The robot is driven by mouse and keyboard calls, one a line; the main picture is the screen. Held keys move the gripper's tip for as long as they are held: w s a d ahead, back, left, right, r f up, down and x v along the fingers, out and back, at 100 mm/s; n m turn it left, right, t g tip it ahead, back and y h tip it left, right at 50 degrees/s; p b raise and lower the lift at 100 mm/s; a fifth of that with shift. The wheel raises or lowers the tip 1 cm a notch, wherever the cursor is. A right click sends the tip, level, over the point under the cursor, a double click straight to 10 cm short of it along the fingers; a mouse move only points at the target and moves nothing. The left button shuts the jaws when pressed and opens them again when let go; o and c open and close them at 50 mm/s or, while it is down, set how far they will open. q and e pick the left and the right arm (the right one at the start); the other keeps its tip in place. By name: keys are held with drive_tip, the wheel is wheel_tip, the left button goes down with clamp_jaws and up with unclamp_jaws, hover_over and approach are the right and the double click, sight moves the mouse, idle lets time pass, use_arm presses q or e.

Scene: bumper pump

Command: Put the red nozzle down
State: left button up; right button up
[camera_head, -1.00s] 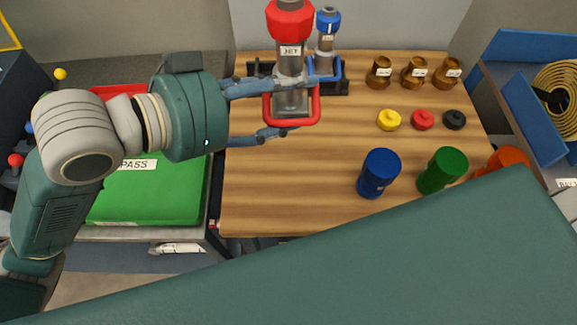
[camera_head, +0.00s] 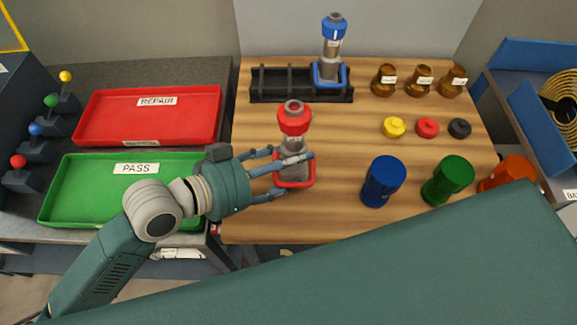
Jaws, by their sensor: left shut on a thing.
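The red nozzle (camera_head: 294,121) has a red top, a grey metal body and a red square loop handle at its lower end. It is upright over the left middle of the wooden table (camera_head: 330,215). My left gripper (camera_head: 296,170) comes in from the left and is shut on the nozzle's grey body, with its fingers around it. I cannot tell whether the nozzle's lower end touches the table. My right gripper is not in view.
A black rack (camera_head: 268,88) at the back holds a blue nozzle (camera_head: 333,45). Red (camera_head: 150,127) and green (camera_head: 60,190) trays lie left. Table around the nozzle is clear.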

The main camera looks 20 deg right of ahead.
use_arm(q)
drive_tip(key=shift+f, duration=0.85)
drive_tip(key=shift+f, duration=0.1)
drive_tip(key=o, duration=1.8)
drive_tip(key=shift+f, duration=0.2)
